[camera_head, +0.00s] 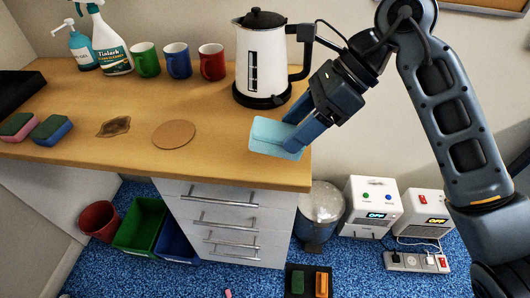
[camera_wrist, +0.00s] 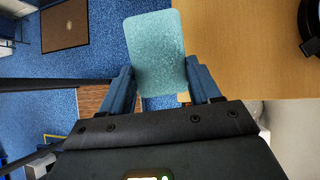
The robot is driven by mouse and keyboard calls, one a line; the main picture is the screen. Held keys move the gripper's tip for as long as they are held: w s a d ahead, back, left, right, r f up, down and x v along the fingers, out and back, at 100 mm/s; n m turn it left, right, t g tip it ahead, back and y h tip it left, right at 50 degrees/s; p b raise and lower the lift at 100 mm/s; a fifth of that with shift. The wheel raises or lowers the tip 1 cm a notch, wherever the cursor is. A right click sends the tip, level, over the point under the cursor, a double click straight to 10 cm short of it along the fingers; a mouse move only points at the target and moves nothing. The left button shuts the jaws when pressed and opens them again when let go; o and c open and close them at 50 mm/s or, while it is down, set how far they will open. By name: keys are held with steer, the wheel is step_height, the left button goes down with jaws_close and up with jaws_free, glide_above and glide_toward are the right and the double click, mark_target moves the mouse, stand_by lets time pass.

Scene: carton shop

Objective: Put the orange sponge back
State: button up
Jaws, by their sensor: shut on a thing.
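The orange sponge (camera_head: 321,284) appears to lie in a dark tray (camera_head: 309,268) on the blue floor, beside a dark green piece (camera_head: 297,282). My gripper (camera_head: 293,138) is shut on a light teal block (camera_head: 270,140), which looks like a sponge or folded cloth. The block is at the counter's front right corner; I cannot tell whether it touches the top. In the wrist view the teal block (camera_wrist: 157,55) sits between both fingers of my gripper (camera_wrist: 160,85), with the wooden counter to its right and blue floor to its left.
Below stand drawers, bins (camera_head: 141,225), a trash can (camera_head: 320,212) and two white boxes (camera_head: 373,207).

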steer(key=w+d+t+h, duration=0.1)
steer(key=d+t+h, duration=0.15)
steer(key=d, duration=0.25)
steer(key=shift+g+h, duration=0.25)
steer(key=shift+g, duration=0.1)
steer(key=w+a+f, duration=0.2)
steer(key=a, duration=0.1)
steer(key=w+a+f+p, duration=0.1)
steer(key=w+a+f, duration=0.1)
steer(key=w, duration=0.1)
steer(key=w+a+f, duration=0.2)
steer(key=a+f, duration=0.1)
steer(key=shift+w+a+p, duration=0.2)
steer(key=shift+a+p, duration=0.1)
steer(key=shift+a, duration=0.05)
steer(key=shift+f+p, duration=0.45)
steer(key=shift+f, duration=1.6)
steer(key=o, duration=0.9)
steer(key=shift+o, duration=0.2)
steer(key=shift+r, duration=0.1)
steer(key=b+v, duration=0.2)
steer(key=v, duration=1)
